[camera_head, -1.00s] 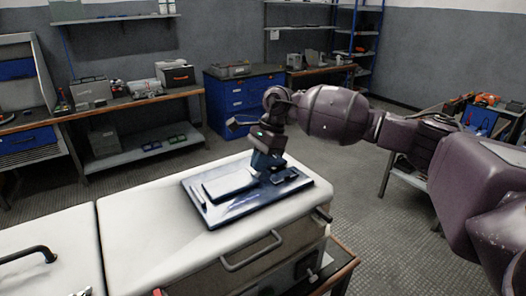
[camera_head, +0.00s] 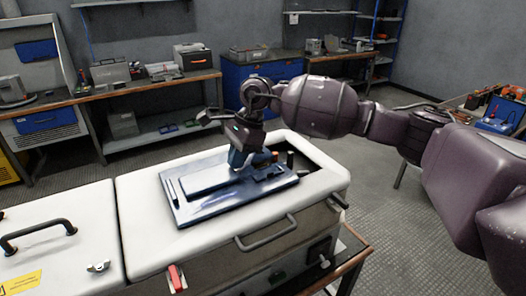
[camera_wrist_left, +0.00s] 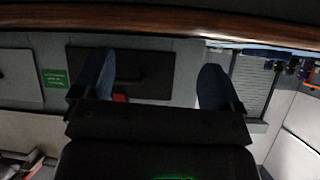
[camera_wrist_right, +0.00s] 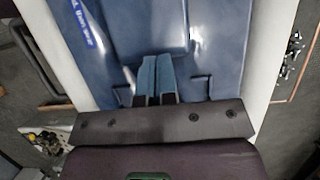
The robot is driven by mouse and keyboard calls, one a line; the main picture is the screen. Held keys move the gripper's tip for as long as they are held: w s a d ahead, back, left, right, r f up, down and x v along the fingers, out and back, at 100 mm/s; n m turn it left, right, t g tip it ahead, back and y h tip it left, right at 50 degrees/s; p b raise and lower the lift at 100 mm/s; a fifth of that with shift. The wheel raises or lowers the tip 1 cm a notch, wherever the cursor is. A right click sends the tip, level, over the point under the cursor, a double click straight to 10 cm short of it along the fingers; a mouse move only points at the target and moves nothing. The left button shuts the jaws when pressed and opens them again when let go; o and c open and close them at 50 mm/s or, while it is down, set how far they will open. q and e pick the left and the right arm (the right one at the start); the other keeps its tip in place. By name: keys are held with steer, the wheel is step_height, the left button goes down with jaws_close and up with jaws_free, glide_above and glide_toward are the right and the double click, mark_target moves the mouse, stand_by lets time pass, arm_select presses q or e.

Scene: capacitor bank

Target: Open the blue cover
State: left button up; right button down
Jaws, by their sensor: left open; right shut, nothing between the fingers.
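The blue cover (camera_head: 190,215) is a flat, shiny panel with a raised middle plate, lying on the white top of the cabinet (camera_head: 140,235). Beyond its right end a dark opening (camera_head: 303,163) shows in the white top. My right gripper (camera_head: 237,165) points down at the cover with its fingers shut and nothing between them. In the right wrist view the closed fingertips (camera_wrist_right: 157,62) are at the edge of the raised plate on the cover (camera_wrist_right: 215,60); whether they touch cannot be told. My left gripper (camera_wrist_left: 155,80) is open and empty, seen only in its wrist view.
A white lid with a black handle (camera_head: 38,232) is to the left. A red switch (camera_head: 176,278) and a bar handle (camera_head: 266,232) are on the cabinet front. Workbenches and a blue drawer unit (camera_head: 252,85) stand behind.

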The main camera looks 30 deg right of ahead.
mark_target(181, 184)
steer(key=a, duration=0.8)
steer(key=s+a+b, duration=0.1)
steer(key=a, duration=0.2)
steer(key=shift+a+f, duration=0.15)
steer(key=shift+a, duration=0.8)
